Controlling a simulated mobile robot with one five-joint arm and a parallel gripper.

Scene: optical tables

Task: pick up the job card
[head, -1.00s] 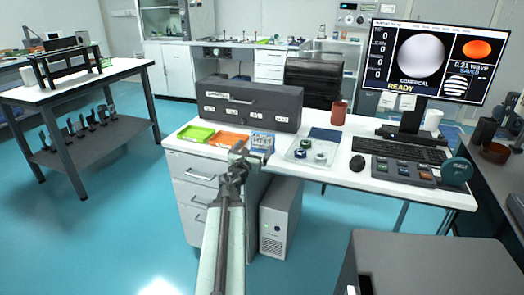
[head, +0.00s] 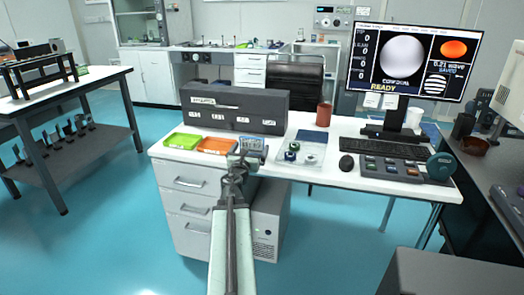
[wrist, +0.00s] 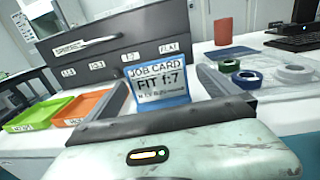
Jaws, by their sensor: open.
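The job card (wrist: 160,84) is a white and blue card reading "JOB CARD FIT f:7". In the wrist view it stands upright, tilted back slightly, in front of the dark drawer box. In the head view the card (head: 251,144) shows just behind my gripper (head: 240,157), which hides its lower part. My gripper also shows in the wrist view (wrist: 165,92), open, with the card appearing between its two fingers. I cannot tell whether either finger touches the card.
A green tray (head: 182,141) and an orange tray (head: 217,146) lie left of the card. The dark drawer box (head: 234,108) stands behind. A clear tray with tape rolls (head: 303,154), a mouse (head: 346,162) and a red cup (head: 324,114) are to the right.

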